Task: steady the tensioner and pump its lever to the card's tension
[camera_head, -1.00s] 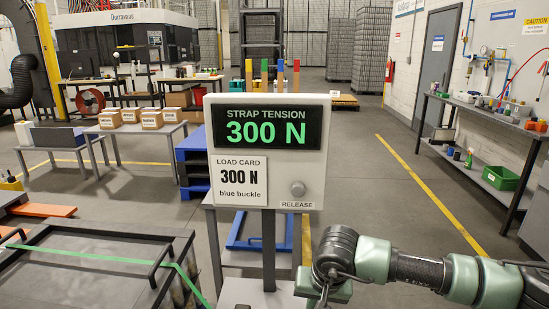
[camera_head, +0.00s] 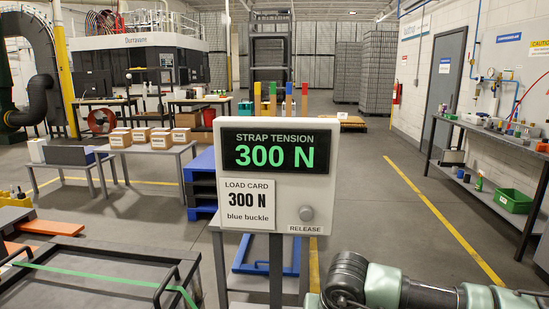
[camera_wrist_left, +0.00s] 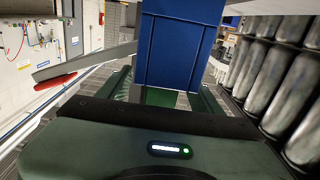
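The strap tension display (camera_head: 275,150) reads 300 N in green. The load card (camera_head: 249,205) below it reads 300 N, blue buckle. In the left wrist view a blue body (camera_wrist_left: 175,50), perhaps part of the tensioner, stands between the green fingers of my left gripper (camera_wrist_left: 160,97). Whether the fingers press on it I cannot tell. A grey bar (camera_wrist_left: 80,60) and a red grip (camera_wrist_left: 55,81) show left of it. My right arm comes in at the lower right of the head view; its fingers are below the picture edge.
A round release knob (camera_head: 306,213) is on the display panel. A dark frame with a green strap (camera_head: 95,279) across it is at the lower left. Silver cans (camera_wrist_left: 270,75) stand close on the right in the wrist view. The aisle floor (camera_head: 390,200) is clear.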

